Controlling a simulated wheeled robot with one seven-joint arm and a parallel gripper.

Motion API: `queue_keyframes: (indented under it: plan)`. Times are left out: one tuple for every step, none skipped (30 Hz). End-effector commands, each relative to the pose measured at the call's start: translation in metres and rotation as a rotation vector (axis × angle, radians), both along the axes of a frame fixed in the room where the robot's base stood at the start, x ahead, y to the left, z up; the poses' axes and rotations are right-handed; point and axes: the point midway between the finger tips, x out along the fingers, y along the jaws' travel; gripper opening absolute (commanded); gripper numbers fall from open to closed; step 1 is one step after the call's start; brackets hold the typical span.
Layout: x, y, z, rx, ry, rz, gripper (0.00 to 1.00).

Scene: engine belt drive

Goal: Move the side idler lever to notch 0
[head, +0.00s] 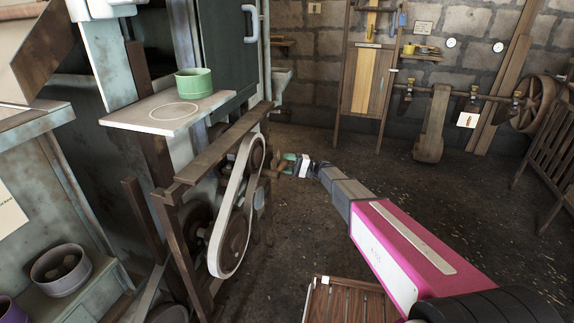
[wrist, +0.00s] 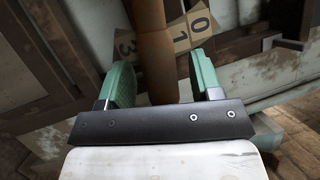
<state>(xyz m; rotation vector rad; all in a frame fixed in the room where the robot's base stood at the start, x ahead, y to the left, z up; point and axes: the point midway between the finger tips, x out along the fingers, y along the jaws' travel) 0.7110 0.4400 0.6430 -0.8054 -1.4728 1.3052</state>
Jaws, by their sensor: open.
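The side idler lever (wrist: 153,45) shows in the wrist view as a brown wooden handle. It stands between the two green fingers of my gripper (wrist: 160,68), which are open with gaps on both sides of it. Behind the handle are number plates: a plate marked 0 (wrist: 200,20) and one marked 1 (wrist: 180,39) lie to its right, and one marked 3 (wrist: 124,44) to its left. The handle covers the plates between 1 and 3. In the head view my gripper (head: 290,163) is at the right side of the belt drive, where the lever is too small to make out clearly.
The pale belt (head: 222,230) runs around its pulleys on the wooden frame, left of my gripper. A green pot (head: 194,84) stands on a shelf (head: 150,122) above. A slatted wooden crate (head: 350,302) is on the floor below my arm. The floor to the right is open.

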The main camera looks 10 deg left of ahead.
Motion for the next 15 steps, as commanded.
queue_keyframes:
  plan:
    - [-0.0001, 0.0002, 0.0000, 0.000, 0.000, 0.000, 0.59]
    - [0.0000, 0.0001, 0.0000, 0.000, 0.000, 0.000, 0.59]
    - [0.0000, 0.0000, 0.0000, 0.000, 0.000, 0.000, 0.59]
    - [0.0000, 0.0000, 0.0000, 0.000, 0.000, 0.000, 0.59]
    - [0.0000, -0.0001, 0.0000, 0.000, 0.000, 0.000, 0.59]
    - [0.0000, -0.0001, 0.0000, 0.000, 0.000, 0.000, 0.56]
    - [0.0000, -0.0001, -0.0001, 0.000, 0.000, 0.000, 0.46]
    - [0.0000, -0.0001, -0.0001, 0.000, 0.000, 0.000, 0.36]
    - [0.0001, -0.0002, 0.0000, 0.000, 0.000, 0.000, 0.23]
    - [0.0000, -0.0002, -0.0001, 0.000, 0.000, 0.000, 0.13]
    - [0.0000, -0.0002, -0.0001, 0.000, 0.000, 0.000, 0.04]
    - [0.0000, -0.0002, -0.0001, 0.000, 0.000, 0.000, 0.00]
    - [0.0001, -0.0003, -0.0002, 0.000, 0.000, 0.000, 0.00]
    - [0.0001, -0.0003, -0.0002, 0.000, 0.000, 0.000, 0.00]
    - [0.0001, -0.0003, 0.0000, -0.001, -0.001, 0.000, 0.00]
